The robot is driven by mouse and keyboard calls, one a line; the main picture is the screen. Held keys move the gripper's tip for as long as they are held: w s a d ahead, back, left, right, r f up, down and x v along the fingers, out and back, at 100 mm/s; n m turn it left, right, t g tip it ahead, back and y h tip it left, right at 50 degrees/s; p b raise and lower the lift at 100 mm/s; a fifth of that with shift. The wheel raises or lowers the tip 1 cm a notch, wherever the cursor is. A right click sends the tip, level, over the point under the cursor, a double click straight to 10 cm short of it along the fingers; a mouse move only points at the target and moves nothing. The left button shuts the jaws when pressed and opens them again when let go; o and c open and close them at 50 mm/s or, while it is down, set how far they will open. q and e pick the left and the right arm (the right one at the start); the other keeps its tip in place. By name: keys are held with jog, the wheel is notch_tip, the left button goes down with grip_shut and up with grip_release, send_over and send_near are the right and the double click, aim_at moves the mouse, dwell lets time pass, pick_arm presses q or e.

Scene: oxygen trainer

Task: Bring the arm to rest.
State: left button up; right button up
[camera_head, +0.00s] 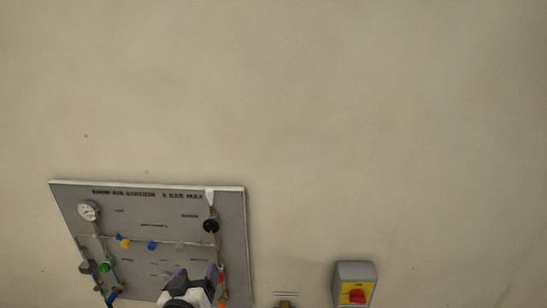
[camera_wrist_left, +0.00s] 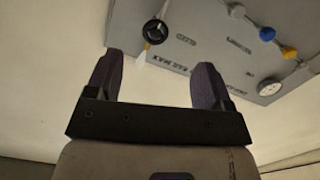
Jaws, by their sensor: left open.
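My left gripper (camera_head: 197,275) shows at the bottom of the head view, in front of the lower right part of a grey panel (camera_head: 150,215). In the left wrist view its two dark fingers (camera_wrist_left: 155,80) stand wide apart with nothing between them. The grey panel (camera_wrist_left: 200,55) lies beyond the fingers in that view, upside down. The gripper hides part of the panel's lower edge in the head view. My right gripper is in neither view.
The panel carries a round gauge (camera_head: 88,211), a black knob (camera_head: 211,226), and yellow (camera_head: 124,243), blue (camera_head: 152,246) and green (camera_head: 105,267) fittings. A yellow box with a red knob (camera_head: 356,296) is on the wall at the right. The wall above is bare.

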pick_arm(q)
jog(key=s+f+m+g+p, duration=0.1)
jog(key=s+f+g, duration=0.3)
jog(key=s, duration=0.9)
jog(key=s+f+m+g+p, duration=0.2)
jog(key=s+f+g, duration=0.2)
jog(key=s+f, duration=0.6)
jog(key=s+f+m+g+p, duration=0.1)
jog(key=s+f+g, duration=0.4)
jog(key=s, duration=1.1)
notch_tip(320, 180, down, 3)
jog(key=shift+a+r+m, duration=0.2)
jog(key=shift+a+m, duration=0.15)
jog(key=shift+m, duration=0.15)
